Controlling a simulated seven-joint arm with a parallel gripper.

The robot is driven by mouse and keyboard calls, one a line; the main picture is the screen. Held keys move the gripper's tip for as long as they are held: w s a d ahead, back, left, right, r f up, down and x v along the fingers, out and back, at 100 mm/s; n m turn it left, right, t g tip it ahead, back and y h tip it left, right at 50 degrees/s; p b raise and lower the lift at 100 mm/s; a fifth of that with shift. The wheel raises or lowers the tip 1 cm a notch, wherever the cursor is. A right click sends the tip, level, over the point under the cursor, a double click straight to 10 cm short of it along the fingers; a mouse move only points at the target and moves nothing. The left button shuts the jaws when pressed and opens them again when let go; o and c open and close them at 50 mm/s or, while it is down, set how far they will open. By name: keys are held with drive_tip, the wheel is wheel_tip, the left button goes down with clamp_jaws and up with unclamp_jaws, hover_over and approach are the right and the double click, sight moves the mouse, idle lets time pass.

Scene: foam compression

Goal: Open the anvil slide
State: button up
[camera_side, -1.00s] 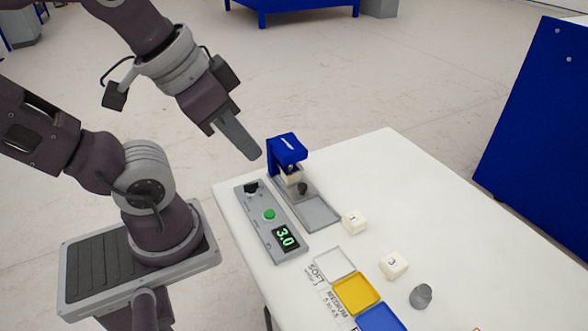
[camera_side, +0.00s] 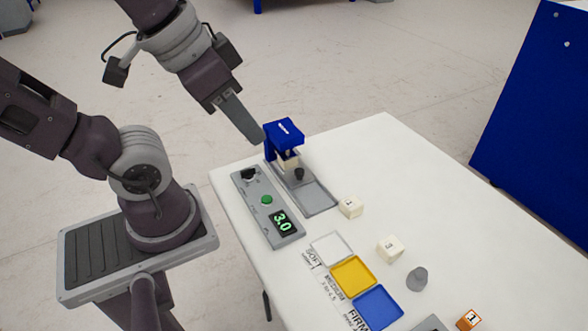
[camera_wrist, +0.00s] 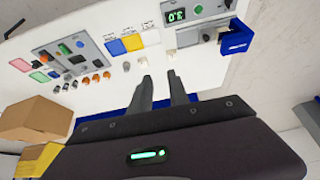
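The blue press (camera_side: 285,133) stands on a grey base at the table's far-left end. The anvil slide carries a dark knob (camera_side: 299,174), just in front of the press head, beside a bare grey track (camera_side: 318,197). A pale block (camera_side: 288,161) sits under the head, partly hidden. In the wrist view, the press (camera_wrist: 236,38) is at the upper right, with the knob (camera_wrist: 206,37) to its left. My gripper (camera_side: 258,138) hangs left of the press head, apparently apart from the slide. The wrist view shows its fingers (camera_wrist: 159,76) parted and empty.
A control box (camera_side: 266,207) with a green button and a 3.0 display lies left of the press. White, yellow (camera_side: 353,273) and blue trays, numbered pale cubes (camera_side: 350,207), a grey cylinder (camera_side: 417,279) and an orange cube (camera_side: 469,320) lie toward the front.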

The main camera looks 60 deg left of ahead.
drive_tip(key=o, duration=0.5)
drive_tip(key=w+a, duration=0.1)
drive_tip(key=w, duration=0.1)
drive_tip(key=w+a+m+g, duration=0.1)
drive_tip(key=w, duration=0.2)
drive_tip(key=w+g, duration=0.1)
drive_tip(key=w, duration=0.1)
drive_tip(key=shift+w+a+m+y, duration=0.2)
drive_tip(key=shift+a+m+y, duration=0.1)
drive_tip(key=shift+a+y, duration=0.1)
drive_tip(key=shift+c, duration=0.2)
drive_tip(key=m+g+y, duration=0.2)
drive_tip(key=m+g, duration=0.5)
hover_over(300, 170)
drive_tip(key=w+d, duration=0.2)
wheel_tip(300, 170, down, 28)
drive_tip(key=x, duration=0.6)
drive_tip(key=shift+w, duration=0.15)
drive_tip(key=shift+a+f, duration=0.1)
drive_tip(key=shift+f, duration=0.4)
clamp_jaws()
drive_tip(key=shift+r, duration=0.1)
